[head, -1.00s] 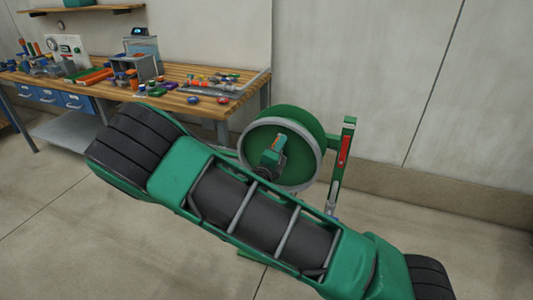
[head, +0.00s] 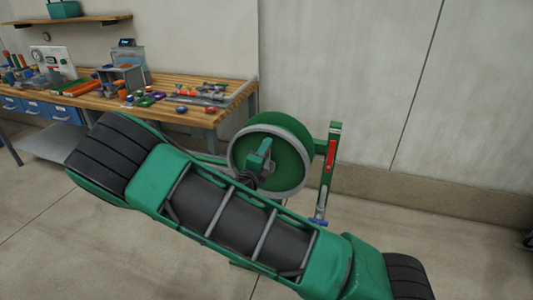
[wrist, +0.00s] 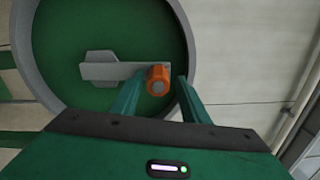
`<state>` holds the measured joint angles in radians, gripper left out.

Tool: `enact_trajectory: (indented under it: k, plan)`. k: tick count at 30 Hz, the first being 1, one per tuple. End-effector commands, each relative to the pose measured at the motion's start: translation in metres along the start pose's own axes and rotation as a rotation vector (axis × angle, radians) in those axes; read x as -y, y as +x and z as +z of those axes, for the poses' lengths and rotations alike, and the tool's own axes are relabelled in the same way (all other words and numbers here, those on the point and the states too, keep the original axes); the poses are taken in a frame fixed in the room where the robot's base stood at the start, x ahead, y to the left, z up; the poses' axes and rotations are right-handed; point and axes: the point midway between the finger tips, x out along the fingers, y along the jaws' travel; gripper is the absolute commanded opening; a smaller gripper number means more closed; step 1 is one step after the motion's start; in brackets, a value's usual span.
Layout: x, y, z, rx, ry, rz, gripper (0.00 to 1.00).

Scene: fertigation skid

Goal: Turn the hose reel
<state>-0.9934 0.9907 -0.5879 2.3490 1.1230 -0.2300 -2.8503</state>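The hose reel (head: 290,165) is a green drum with a pale grey rim on a green post stand, in front of the wall. In the wrist view its green face (wrist: 60,60) fills the upper left. A grey crank bar (wrist: 105,71) lies roughly level across it, with an orange handle (wrist: 158,80) at its right end. My gripper (wrist: 158,85) is open, one finger on each side of the handle, with small gaps visible. In the head view my gripper (head: 264,150) is in front of the reel's middle and the handle cannot be made out.
The stand's post (head: 328,165) carries a red strip and stands right of the drum. A wooden workbench (head: 215,115) with tools and small parts is behind at left. The wall (head: 350,70) is close behind the reel. Floor at right is mostly clear.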

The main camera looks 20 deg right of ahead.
Motion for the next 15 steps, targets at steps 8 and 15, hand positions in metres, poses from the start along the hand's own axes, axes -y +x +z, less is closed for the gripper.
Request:
enact_trajectory:
  k: [8, 15]
  plan:
    - [-0.001, -0.006, -0.001, -0.001, -0.002, 0.003, 0.41]
    - [-0.002, -0.045, -0.001, 0.0, -0.003, 0.004, 0.41]
